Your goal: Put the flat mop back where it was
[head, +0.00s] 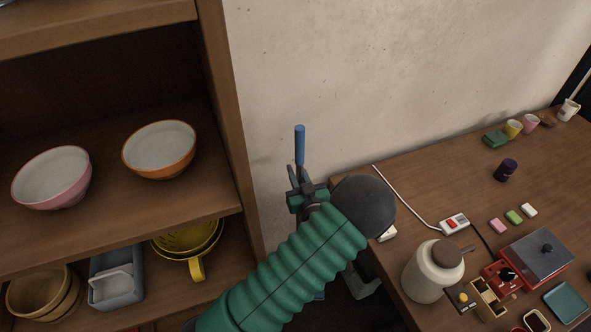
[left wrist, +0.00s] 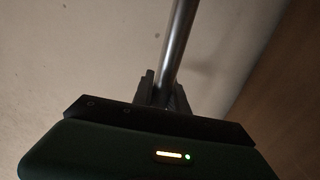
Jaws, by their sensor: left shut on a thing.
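The flat mop shows as an upright blue handle grip (head: 299,144) in the head view, against the wall between the shelf unit and the wooden table. In the left wrist view its bare metal pole (left wrist: 180,45) rises, slightly tilted, from between my fingers. My left gripper (head: 303,184) is shut on the pole just below the blue grip; its dark fingers also show in the left wrist view (left wrist: 162,95). My green arm hides most of the lower pole. The mop's head cannot be made out. My right gripper is not in view.
A wooden shelf unit (head: 222,110) with bowls stands close on the left. On the right, a wooden table (head: 430,185) holds a jar (head: 425,275), a power strip (head: 454,222) and small items. A narrow gap lies between them, with bare wall (head: 390,70) behind.

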